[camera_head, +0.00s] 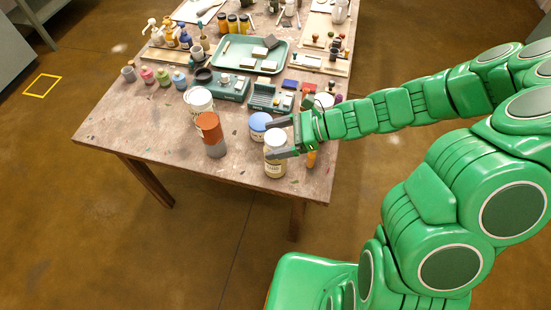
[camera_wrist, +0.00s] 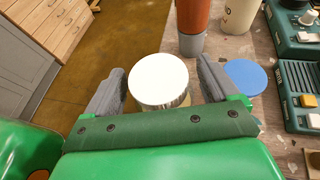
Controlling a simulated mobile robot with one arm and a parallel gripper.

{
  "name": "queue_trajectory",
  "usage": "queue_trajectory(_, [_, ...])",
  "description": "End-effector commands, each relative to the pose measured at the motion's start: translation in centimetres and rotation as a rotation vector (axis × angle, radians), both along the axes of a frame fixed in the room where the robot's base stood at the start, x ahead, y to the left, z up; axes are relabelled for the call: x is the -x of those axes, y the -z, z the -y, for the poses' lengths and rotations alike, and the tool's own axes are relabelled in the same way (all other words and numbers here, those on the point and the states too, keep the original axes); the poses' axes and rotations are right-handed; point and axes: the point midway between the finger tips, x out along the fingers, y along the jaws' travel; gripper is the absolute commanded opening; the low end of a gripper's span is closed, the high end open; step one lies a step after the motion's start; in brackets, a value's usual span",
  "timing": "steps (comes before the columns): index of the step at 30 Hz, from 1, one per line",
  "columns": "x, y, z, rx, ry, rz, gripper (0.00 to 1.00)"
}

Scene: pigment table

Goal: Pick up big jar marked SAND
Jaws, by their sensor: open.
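A big cream jar with a white lid (camera_head: 275,160) stands upright near the front edge of the table; the marking on its label is too small to read surely. My gripper (camera_head: 283,140) is open, with one finger on each side of this jar's upper part.
A blue-lidded jar (camera_head: 260,124) stands just behind, close to the right finger in the wrist view. A rust-red and grey container (camera_head: 209,133) stands to the left. Green devices (camera_head: 229,87) and a green tray (camera_head: 238,47) lie farther back. The table's (camera_head: 130,122) front left is clear.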

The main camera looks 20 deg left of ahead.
Motion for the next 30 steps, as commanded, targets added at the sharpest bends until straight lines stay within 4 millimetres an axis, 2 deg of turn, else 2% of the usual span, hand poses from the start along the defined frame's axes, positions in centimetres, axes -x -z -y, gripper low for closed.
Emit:
queue_trajectory(6, [0.03,0.04,-0.04,0.0,0.0,0.0,0.88])
queue_trajectory(7, [0.03,0.04,-0.04,0.001,0.0,0.0,0.85])
queue_trajectory(21, [0.03,0.06,-0.02,0.001,0.0,0.0,0.13])
queue_trajectory(24, [0.03,0.07,-0.02,0.001,0.0,0.0,0.0])
queue_trajectory(30, [0.02,0.06,-0.03,0.001,0.0,0.0,0.0])
